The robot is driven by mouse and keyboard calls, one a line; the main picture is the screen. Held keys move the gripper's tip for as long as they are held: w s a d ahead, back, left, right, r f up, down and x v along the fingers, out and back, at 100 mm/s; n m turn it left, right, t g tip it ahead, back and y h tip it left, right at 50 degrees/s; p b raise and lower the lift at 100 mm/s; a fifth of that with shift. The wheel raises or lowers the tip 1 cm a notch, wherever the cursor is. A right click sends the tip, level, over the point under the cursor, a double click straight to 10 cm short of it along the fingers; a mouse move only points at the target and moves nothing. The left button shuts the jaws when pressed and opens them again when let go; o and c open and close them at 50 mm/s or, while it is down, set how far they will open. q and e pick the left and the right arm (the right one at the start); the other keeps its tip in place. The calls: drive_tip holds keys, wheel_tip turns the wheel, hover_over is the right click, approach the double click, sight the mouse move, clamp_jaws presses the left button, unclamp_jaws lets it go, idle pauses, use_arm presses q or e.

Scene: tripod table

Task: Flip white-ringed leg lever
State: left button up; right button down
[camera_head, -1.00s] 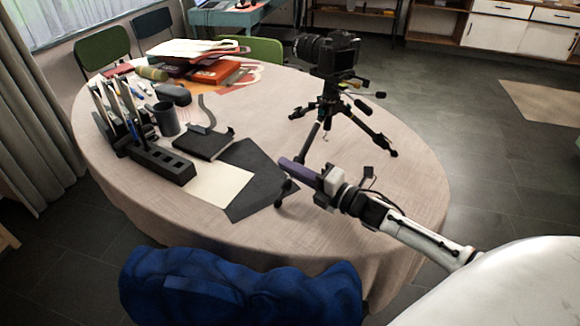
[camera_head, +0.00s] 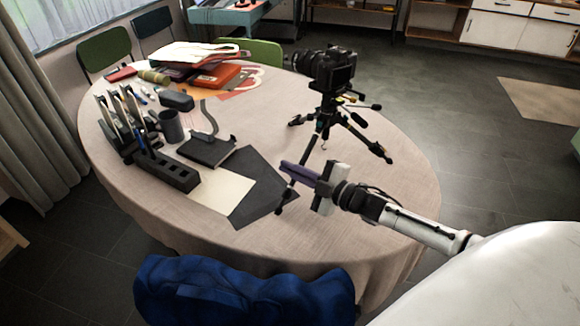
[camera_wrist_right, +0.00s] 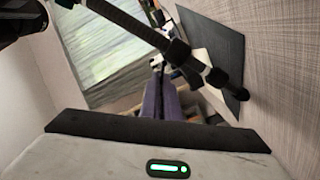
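A black camera tripod (camera_head: 325,108) stands on the round table with a camera (camera_head: 333,70) on top. Its near leg (camera_head: 308,150) slants down to a foot by the black sheet. In the right wrist view that leg (camera_wrist_right: 135,27) crosses the top, with a pale ring (camera_wrist_right: 206,72) below a thick black joint (camera_wrist_right: 179,53). The lever itself is too small to make out. My right gripper (camera_head: 284,166) has purple fingers across the near leg in the head view; contact cannot be told. The fingertips (camera_wrist_right: 158,64) look shut, with nothing seen between them. My left gripper is not in view.
On the table (camera_head: 380,215), a black sheet (camera_head: 258,185), a notebook (camera_head: 207,150), a mug (camera_head: 170,127) and a desk organiser (camera_head: 165,170) lie left of the tripod. A blue chair back (camera_head: 240,290) stands at the near edge. The tabletop right of the tripod is clear.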

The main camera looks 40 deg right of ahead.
drive_tip(key=m, duration=0.2)
drive_tip(key=d+r+m, duration=0.1)
drive_tip(key=m, duration=0.2)
drive_tip(key=shift+w+d+r+m+g, duration=0.25)
drive_tip(key=shift+w+r+m+g, duration=0.05)
drive_tip(key=shift+w+m, duration=0.1)
idle(0.4)
drive_tip(key=c, duration=2.4)
unclamp_jaws()
drive_tip(key=shift+o, duration=0.6)
drive_tip(key=shift+s, duration=0.15)
drive_tip(key=shift+s+d+f, duration=0.1)
drive_tip(key=shift+s+d, duration=0.05)
drive_tip(key=v, duration=0.9)
drive_tip(key=shift+s+d, duration=0.2)
drive_tip(key=shift+s, duration=0.15)
